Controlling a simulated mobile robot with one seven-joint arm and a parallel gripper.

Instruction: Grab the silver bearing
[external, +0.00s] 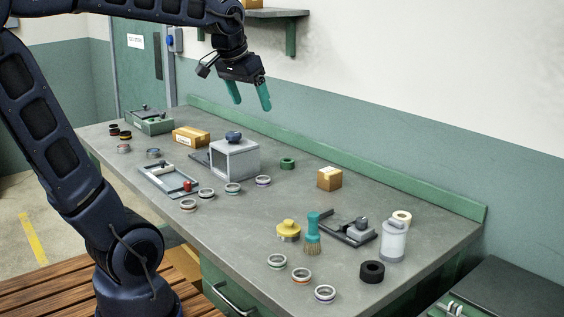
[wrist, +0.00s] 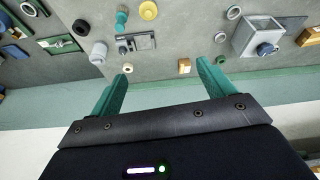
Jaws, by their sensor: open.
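Several silver ring-shaped bearings with differently coloured bands lie on the grey bench in the external view. One group is mid-bench, with rings at the left (external: 188,205), middle (external: 232,188) and right (external: 263,181). Another group lies near the front edge, including a silver ring (external: 325,293) and an orange-banded ring (external: 302,275). I cannot tell which one is meant by the silver bearing. My gripper (external: 252,104) is open and empty, high above the back of the bench. In the wrist view its teal fingers (wrist: 162,72) are apart, and a silver ring (wrist: 234,12) shows beyond them.
A grey box fixture (external: 235,160) stands mid-bench. A wall shelf (external: 275,13) hangs above. Bare bench lies around the cardboard box.

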